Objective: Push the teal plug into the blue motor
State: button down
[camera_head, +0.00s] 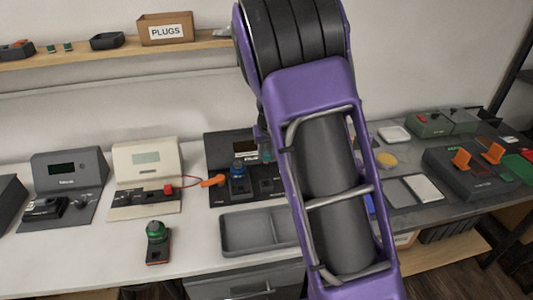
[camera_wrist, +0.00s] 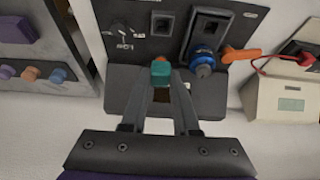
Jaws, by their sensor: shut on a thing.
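The teal plug (camera_wrist: 160,71) is between the fingertips of my gripper (camera_wrist: 160,84), with a small red-orange part showing at its far end. A bit of the plug also shows beside my arm in the head view (camera_head: 266,154). The blue motor (camera_wrist: 204,59) sits in a dark holder on the black station, to the right of the plug in the wrist view and apart from it. In the head view the blue motor (camera_head: 238,169) stands just left of my gripper, which my arm mostly hides. I cannot see the motor's socket clearly.
An orange piece (camera_head: 213,181) lies beside the motor, near a red cable from the cream device (camera_head: 147,165). A grey tray (camera_head: 231,248) is in front. A green motor (camera_head: 155,232) stands on the left bench. Several orange-topped parts sit on the right.

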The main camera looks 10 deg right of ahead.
jog(key=a+p, duration=0.3)
jog(key=a, duration=0.5)
jog(key=shift+s+a+p, duration=0.25)
jog(key=shift+s+p, duration=0.05)
jog(key=shift+s, duration=0.15)
jog(key=shift+f+b, duration=2.45)
jog(key=shift+f, duration=0.65)
jog(key=shift+f+b, duration=1.35)
jog(key=shift+f, duration=0.35)
dwell(1.1)
jog(key=shift+c, duration=1.5)
grip_release()
